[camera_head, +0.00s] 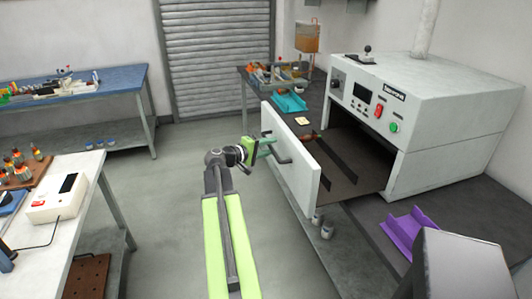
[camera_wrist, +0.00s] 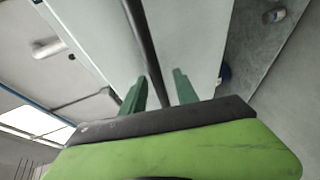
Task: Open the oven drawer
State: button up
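The oven (camera_head: 432,100) is a white box with a control panel, standing on a dark bench at the right. Its drawer is pulled well out, with the white drawer front (camera_head: 292,160) standing clear of the oven body and the dark tray inside (camera_head: 345,160) showing. A dark bar handle (camera_head: 281,157) is on the drawer front. My gripper (camera_head: 265,146) is at this handle. In the wrist view the handle bar (camera_wrist: 146,50) runs between my two green fingers (camera_wrist: 160,92), with a gap visible on each side, so they look open around it.
A purple angled piece (camera_head: 410,230) lies on the bench before the oven.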

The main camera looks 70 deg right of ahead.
jog(key=p+v, duration=0.3)
jog(key=v, duration=1.4)
jog(key=shift+a, duration=0.2)
jog(key=shift+w, duration=0.1)
